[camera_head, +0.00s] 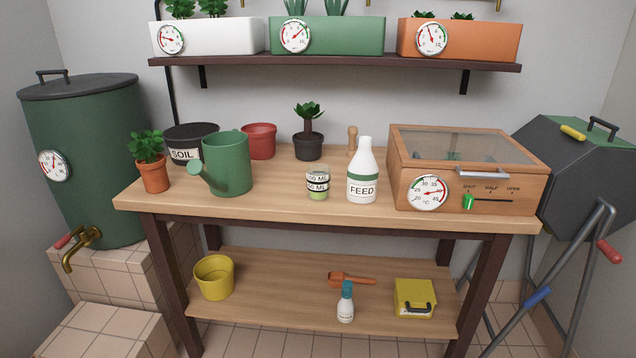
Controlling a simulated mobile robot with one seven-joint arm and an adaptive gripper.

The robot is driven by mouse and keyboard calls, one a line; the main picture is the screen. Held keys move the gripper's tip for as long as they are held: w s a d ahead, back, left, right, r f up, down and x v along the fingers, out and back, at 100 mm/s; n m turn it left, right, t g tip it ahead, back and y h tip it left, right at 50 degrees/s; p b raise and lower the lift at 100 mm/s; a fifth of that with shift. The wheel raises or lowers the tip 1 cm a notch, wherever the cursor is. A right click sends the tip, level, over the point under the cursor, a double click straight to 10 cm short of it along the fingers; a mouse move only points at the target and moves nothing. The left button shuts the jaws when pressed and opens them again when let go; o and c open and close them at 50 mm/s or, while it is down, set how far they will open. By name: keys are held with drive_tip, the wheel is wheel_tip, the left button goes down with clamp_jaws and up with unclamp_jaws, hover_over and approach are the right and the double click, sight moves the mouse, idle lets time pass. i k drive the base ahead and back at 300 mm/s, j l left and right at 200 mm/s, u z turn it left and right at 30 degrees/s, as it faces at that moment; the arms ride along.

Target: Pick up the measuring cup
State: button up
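The measuring cup (317,184) stands upright near the front edge of the wooden bench top, around its middle. It is small and clear, with black "ML" markings on pale bands and something light green in its lower part. The white FEED bottle (362,178) stands just to its right, with a small gap between them. The green watering can (226,164) stands to its left, its spout pointing left. My gripper does not show in this view.
A wooden box with a dial and glass lid (467,168) fills the bench's right end. A potted plant (308,144), red pot (259,141) and SOIL bucket (186,146) stand behind. Bare bench top (285,204) lies left of the cup. A shelf with planters (340,60) hangs above.

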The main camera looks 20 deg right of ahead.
sight(318, 175)
drive_tip(key=i+j+z, duration=0.55)
drive_tip(key=z, duration=0.2)
